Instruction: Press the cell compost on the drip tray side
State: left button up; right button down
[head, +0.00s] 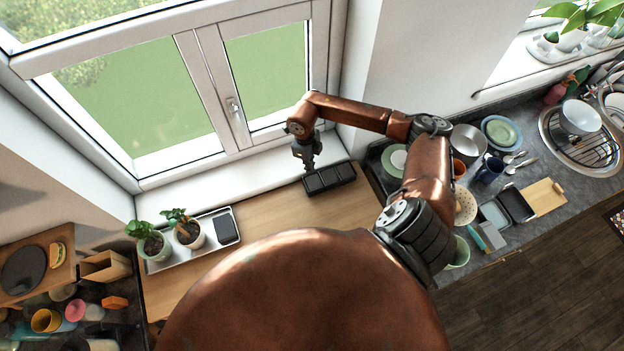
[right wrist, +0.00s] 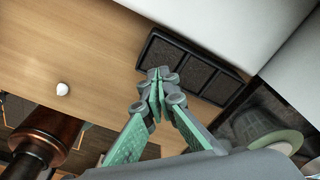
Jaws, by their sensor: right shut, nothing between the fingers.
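The black cell tray (head: 331,179) lies on the wooden sill at the foot of the window wall, with a few dark compost-filled cells in a row. It also shows in the right wrist view (right wrist: 214,101). The light drip tray (head: 195,255) is to its left. My right gripper (head: 307,167) is shut and empty, pointing down at the cell tray's left end, the drip tray side. My left gripper is not in view.
The drip tray holds two potted plants (head: 188,232) and a dark block (head: 227,229). A white round object (right wrist: 62,88) is on the wood. Dishes, including a green plate (head: 394,161), crowd the counter to the right. The wood between the trays looks clear.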

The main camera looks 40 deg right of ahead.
aim_at(313, 182)
jog(key=shift+d+r, duration=0.1)
dwell(0.3)
jog(key=shift+s+d+f+b, duration=0.15)
jog(key=shift+f+b, duration=0.7)
jog(key=shift+f, duration=0.95)
jog(key=shift+s+a+f+b, duration=0.15)
jog(key=shift+f+b, duration=0.65)
jog(key=shift+f, duration=0.95)
jog(key=shift+d, duration=0.1)
